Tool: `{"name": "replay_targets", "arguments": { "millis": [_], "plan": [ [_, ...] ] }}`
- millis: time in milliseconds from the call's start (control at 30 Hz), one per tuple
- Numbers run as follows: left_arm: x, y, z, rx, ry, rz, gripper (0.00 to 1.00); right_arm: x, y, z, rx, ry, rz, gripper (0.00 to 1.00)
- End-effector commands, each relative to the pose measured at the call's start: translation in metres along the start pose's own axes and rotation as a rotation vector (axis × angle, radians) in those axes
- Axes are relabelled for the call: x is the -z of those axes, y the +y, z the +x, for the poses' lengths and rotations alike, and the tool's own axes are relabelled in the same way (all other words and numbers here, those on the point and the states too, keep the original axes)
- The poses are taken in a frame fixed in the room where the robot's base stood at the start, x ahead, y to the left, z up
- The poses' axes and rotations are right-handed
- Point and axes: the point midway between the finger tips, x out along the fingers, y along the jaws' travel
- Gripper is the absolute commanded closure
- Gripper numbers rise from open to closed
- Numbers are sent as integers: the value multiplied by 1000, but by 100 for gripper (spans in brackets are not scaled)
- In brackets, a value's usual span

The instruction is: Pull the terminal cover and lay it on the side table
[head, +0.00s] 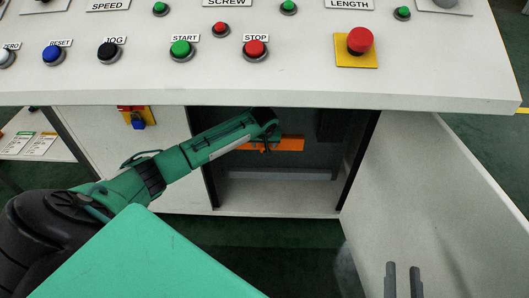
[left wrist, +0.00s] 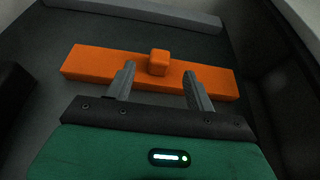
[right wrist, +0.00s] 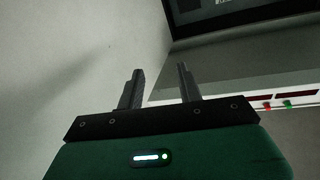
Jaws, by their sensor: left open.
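The terminal cover is an orange bar (head: 290,144) inside the open cabinet under the control panel. In the left wrist view the orange cover (left wrist: 205,80) has a small raised knob (left wrist: 158,62) at its middle. My left gripper (left wrist: 158,80) is open, with its fingers reaching toward the cover on either side of the knob; I cannot tell whether they touch it. In the head view my left arm reaches into the cabinet and its gripper partly hides the cover. My right gripper (head: 403,268) is open and empty, near the cabinet door. The side table (head: 45,145) stands at the far left.
The cabinet door (head: 430,190) is swung open to the right. The control panel (head: 200,75) with several buttons overhangs the cabinet opening. A yellow switch plate (head: 137,113) is on the cabinet front. Cards lie on the side table.

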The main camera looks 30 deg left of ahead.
Motion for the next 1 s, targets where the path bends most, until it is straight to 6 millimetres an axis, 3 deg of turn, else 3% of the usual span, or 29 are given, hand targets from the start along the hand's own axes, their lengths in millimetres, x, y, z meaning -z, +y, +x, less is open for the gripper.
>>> {"name": "replay_targets", "arguments": {
  "millis": [233,500,700,1000],
  "plan": [
    [-1,0,33,2,-1,-1,45,46,9,8,-3,251,-37,64],
    [-1,0,60,1,0,0,45,92,13,4,2,497,-72,64],
    [0,0,70,0,1,0,45,110,14,-1,5,598,-85,64],
    [0,0,72,0,1,0,45,114,14,-3,6,624,-89,64]
  ]
}}
